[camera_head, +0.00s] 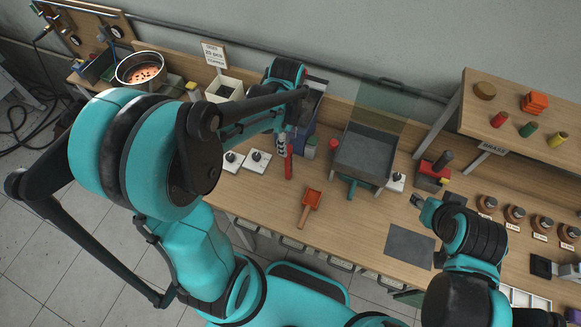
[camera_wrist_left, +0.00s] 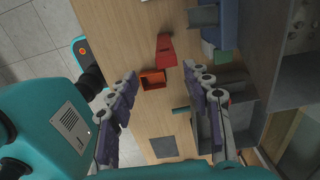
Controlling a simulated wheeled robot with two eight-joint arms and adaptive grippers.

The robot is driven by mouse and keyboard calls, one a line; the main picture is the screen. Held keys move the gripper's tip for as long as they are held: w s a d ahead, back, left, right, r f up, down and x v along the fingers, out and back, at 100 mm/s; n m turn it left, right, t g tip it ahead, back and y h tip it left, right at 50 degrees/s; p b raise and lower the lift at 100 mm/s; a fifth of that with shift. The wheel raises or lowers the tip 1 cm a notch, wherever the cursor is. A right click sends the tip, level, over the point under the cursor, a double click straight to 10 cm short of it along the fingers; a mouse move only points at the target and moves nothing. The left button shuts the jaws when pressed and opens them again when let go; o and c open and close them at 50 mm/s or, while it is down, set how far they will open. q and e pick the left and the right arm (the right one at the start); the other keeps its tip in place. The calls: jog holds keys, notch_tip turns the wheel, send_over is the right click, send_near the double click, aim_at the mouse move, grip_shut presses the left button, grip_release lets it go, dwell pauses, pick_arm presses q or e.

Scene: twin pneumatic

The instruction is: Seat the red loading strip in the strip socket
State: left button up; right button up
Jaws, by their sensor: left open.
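A narrow red piece (camera_head: 289,163), which looks like the red loading strip, is on the bench just below my left gripper (camera_head: 284,143) in the head view. In the left wrist view the red piece (camera_wrist_left: 166,49) is beyond the fingers. My left gripper (camera_wrist_left: 161,76) is open, its two fingers wide apart with nothing between them. My right gripper (camera_head: 428,205) is over the bench at the right, mostly hidden by its arm; its jaws cannot be made out. I cannot make out the strip socket for certain.
An orange scoop (camera_head: 311,198) lies on the bench near the front edge. White plates with black knobs (camera_head: 257,160) are left of the red piece. A grey tray (camera_head: 362,154) stands to its right. A dark mat (camera_head: 409,246) lies on bare wood. A raised shelf (camera_head: 515,90) is at the right.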

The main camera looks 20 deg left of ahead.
aim_at(289, 149)
pick_arm(q)
jog(key=f+b, duration=0.2)
jog(key=f, duration=0.1)
jog(key=f+b, duration=0.1)
jog(key=shift+w+f, duration=0.15)
jog(key=shift+w, duration=0.15)
jog(key=shift+f, duration=0.25)
jog(key=f, duration=0.2)
jog(key=f+b, duration=0.1)
jog(key=f, duration=0.1)
jog(key=f+b, duration=0.1)
jog(key=f, duration=0.2)
jog(key=shift+w+a, duration=0.1)
jog(key=shift+w, duration=0.15)
jog(key=shift+r, duration=0.1)
grip_shut()
